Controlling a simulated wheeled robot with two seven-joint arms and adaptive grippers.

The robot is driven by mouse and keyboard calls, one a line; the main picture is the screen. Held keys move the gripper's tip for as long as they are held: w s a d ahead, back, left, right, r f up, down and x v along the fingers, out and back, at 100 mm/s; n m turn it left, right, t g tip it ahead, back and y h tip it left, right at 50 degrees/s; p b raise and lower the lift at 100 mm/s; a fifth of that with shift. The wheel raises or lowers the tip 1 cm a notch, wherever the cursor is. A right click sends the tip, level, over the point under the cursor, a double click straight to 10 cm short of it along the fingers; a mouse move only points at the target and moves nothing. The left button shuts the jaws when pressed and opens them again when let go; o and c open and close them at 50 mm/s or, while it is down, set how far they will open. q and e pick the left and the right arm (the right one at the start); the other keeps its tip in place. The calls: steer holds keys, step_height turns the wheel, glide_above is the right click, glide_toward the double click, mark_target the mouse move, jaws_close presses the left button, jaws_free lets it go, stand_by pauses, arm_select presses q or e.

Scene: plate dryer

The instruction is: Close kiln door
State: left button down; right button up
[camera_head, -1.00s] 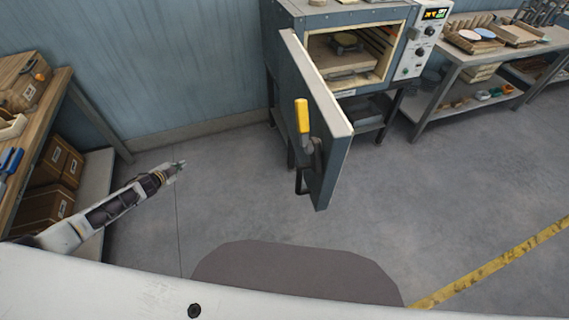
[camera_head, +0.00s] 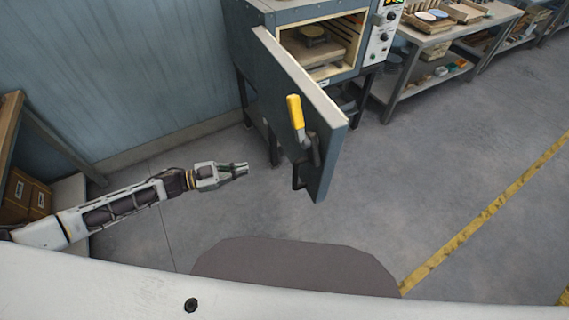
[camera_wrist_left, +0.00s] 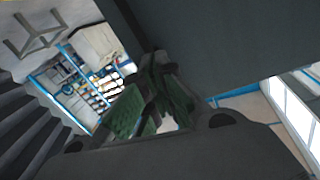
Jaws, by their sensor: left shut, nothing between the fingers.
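The kiln (camera_head: 300,10) stands at the top centre of the head view, its chamber partly visible with a round piece inside. Its grey-blue door (camera_head: 275,90) is swung wide open toward me, with the pale inner edge showing. A yellow-gripped handle (camera_head: 295,112) is on the door's outer face. My left gripper (camera_head: 246,170) is shut and empty, left of the door and lower than the yellow grip, apart from the door in the picture. In the left wrist view the fingers (camera_wrist_left: 155,105) show close up, with a large dark surface above that I cannot identify for sure. My right gripper is not in view.
A control panel (camera_head: 385,32) is on the kiln's right side. A work table (camera_head: 455,42) with trays stands to the right. A wooden shelf (camera_head: 12,120) with boxes is at the left. The floor in front of and right of the door is clear.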

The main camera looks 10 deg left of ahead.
arm_select(q)
steer(key=s+r+g+h, duration=0.1)
steer(key=n+p, duration=0.2)
glide_toward(295, 162)
steer(key=shift+x, duration=1.9)
steer(key=shift+w+d, duration=0.25)
steer(key=shift+d, duration=0.4)
steer(key=shift+w+d, duration=0.15)
steer(key=shift+d, duration=0.3)
steer(key=shift+w+d+f, duration=0.1)
steer(key=shift+d, duration=0.1)
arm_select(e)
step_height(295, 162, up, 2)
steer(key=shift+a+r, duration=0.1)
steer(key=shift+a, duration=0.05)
arm_select(q)
steer(key=shift+d, duration=0.15)
